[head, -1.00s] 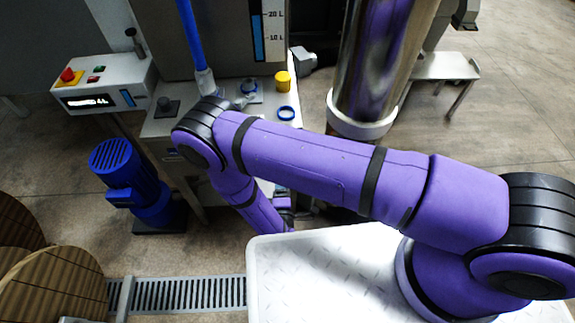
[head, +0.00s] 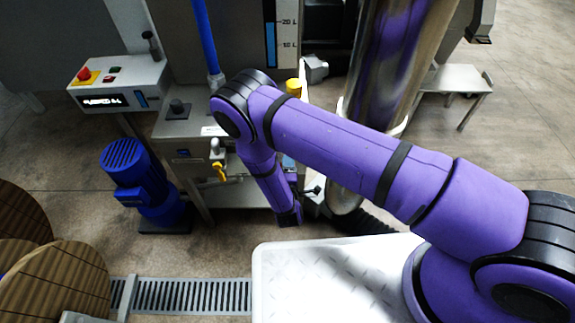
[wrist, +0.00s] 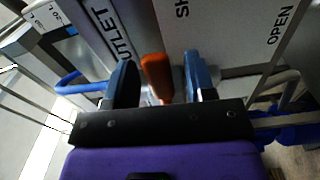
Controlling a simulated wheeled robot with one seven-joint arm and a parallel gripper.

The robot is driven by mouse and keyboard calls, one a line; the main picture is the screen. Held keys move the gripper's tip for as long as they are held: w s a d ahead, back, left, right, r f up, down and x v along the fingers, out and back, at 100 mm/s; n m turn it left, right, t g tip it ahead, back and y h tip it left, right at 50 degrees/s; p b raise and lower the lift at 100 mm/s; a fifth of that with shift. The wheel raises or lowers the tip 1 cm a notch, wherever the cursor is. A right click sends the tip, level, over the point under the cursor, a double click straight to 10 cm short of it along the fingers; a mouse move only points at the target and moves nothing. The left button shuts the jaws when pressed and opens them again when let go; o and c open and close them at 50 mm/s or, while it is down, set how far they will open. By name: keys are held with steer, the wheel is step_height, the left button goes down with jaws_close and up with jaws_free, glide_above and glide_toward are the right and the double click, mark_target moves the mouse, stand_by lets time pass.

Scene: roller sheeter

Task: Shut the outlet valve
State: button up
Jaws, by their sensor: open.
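In the wrist view, an orange lever handle (wrist: 157,76) stands between the two blue-tipped fingers of my gripper (wrist: 161,76). The gripper is open, with a finger on either side of the handle; I see a gap on both sides. A grey panel behind carries the words OUTLET (wrist: 113,33), OPEN (wrist: 281,25) and a partly hidden word starting SH (wrist: 183,9).
In the head view, a tap with a yellow lever (head: 219,171) is on the machine's front. A control box (head: 117,84) with a red button stands left, above a blue motor (head: 140,180). A steel column (head: 388,70) stands right. Wooden reels (head: 55,285) lie lower left.

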steer(key=shift+w, duration=0.2)
steer(key=shift+c, duration=0.2)
jaws_close()
steer(key=shift+r+n, duration=0.25)
steer(key=shift+n, duration=0.25)
steer(key=shift+o, duration=0.2)
jaws_free()
steer(key=shift+s, duration=0.1)
steer(key=s, duration=1)
steer(key=shift+s+a, duration=0.15)
steer(key=shift+s, duration=0.2)
